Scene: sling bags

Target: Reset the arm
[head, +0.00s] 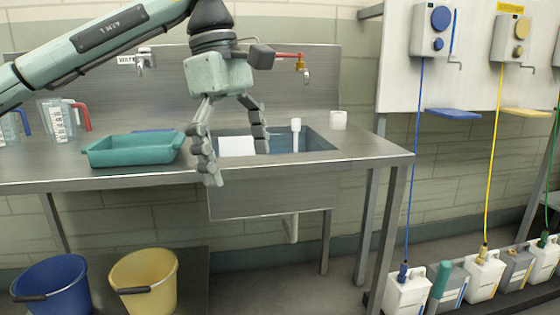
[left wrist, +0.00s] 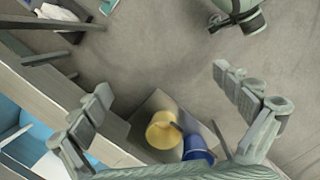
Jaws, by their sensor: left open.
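My left gripper (head: 238,158) hangs in front of the metal sink bench (head: 380,157), its fingers pointing down and spread apart with nothing between them. In the head view its fingers overlap the sink basin (head: 315,142). The left wrist view also shows the left gripper (left wrist: 165,100) open, with the floor, the bench edge and the buckets beyond its fingers. My left arm comes in from the upper left, above the bench. My right gripper is not seen in either view.
A teal tray (head: 135,150) and measuring jugs (head: 60,122) stand left on the bench. A white cup (head: 338,120) sits right of the sink. A blue bucket (head: 52,285) and a yellow bucket (head: 145,281) stand below. Wall dispensers (head: 433,30) and floor canisters (head: 408,290) are at right.

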